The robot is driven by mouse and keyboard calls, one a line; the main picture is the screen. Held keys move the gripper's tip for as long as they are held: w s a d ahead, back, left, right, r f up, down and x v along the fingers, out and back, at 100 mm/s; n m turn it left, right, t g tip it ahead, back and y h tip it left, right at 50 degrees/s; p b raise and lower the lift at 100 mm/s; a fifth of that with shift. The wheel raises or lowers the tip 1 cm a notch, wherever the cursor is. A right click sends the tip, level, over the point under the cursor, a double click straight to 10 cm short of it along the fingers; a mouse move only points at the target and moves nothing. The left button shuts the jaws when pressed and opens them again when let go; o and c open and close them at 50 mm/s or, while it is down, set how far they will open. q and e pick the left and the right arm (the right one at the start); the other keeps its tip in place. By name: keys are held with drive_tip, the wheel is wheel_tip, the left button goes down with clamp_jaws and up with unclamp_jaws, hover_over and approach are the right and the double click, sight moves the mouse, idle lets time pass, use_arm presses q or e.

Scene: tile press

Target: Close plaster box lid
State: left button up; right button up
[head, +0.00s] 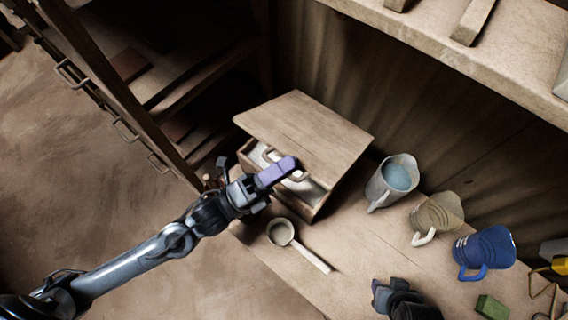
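The plaster box (318,204) is a wooden box on the workbench, with pale contents showing through its front opening. Its wooden lid (310,131) is partly raised, with a gap under its front edge. A small handle (300,175) shows near that edge, partly hidden. My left gripper (279,171) is at the front of the box, its purple finger part overlapping the lid's front edge in the picture. I cannot tell whether it touches the lid or whether its fingers are apart. My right gripper (398,299) shows at the bottom edge, dark and cut off, its finger state unclear.
A ladle (281,232) lies on the workbench (350,260) in front of the box. A grey pitcher (391,182), a beige pitcher (437,215) and a blue pitcher (486,250) stand to the right. A green block (491,307) lies at lower right. A shelf (450,50) overhangs the back.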

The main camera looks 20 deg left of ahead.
use_arm(q)
drive_tip(key=shift+s+a+f, duration=0.2)
drive_tip(key=shift+s+f, duration=0.05)
drive_tip(key=v, duration=1)
drive_tip(key=shift+b, duration=0.4)
drive_tip(key=shift+r, duration=0.1)
drive_tip(key=shift+s+a, duration=0.1)
